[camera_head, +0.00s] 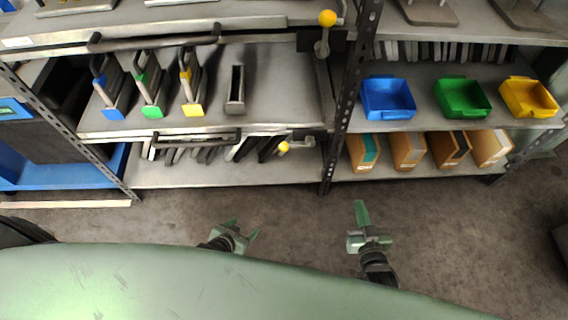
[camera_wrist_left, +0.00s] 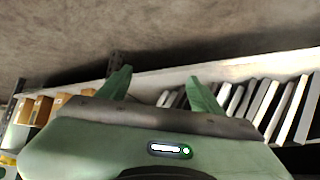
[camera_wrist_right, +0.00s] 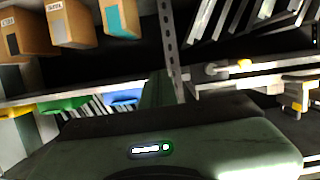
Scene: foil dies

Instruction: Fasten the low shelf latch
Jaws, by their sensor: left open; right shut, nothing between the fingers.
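The low shelf latch (camera_head: 284,147) has a yellow knob on a light lever, at the right end of the low shelf front with the dark handle bar (camera_head: 197,140). The lever lies roughly sideways, with the knob to the left. A yellow-tipped latch (camera_wrist_right: 242,65) also shows in the right wrist view. My left gripper (camera_head: 243,227) is open and empty over the floor in front of the shelf, below and left of the latch. My right gripper (camera_head: 361,206) is shut and empty, below and right of the latch. Neither touches the shelf.
A perforated upright (camera_head: 345,105) stands right of the low latch. Blue (camera_head: 388,114), green and yellow bins and several cardboard files are further right. The floor (camera_head: 290,215) before the rack is clear.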

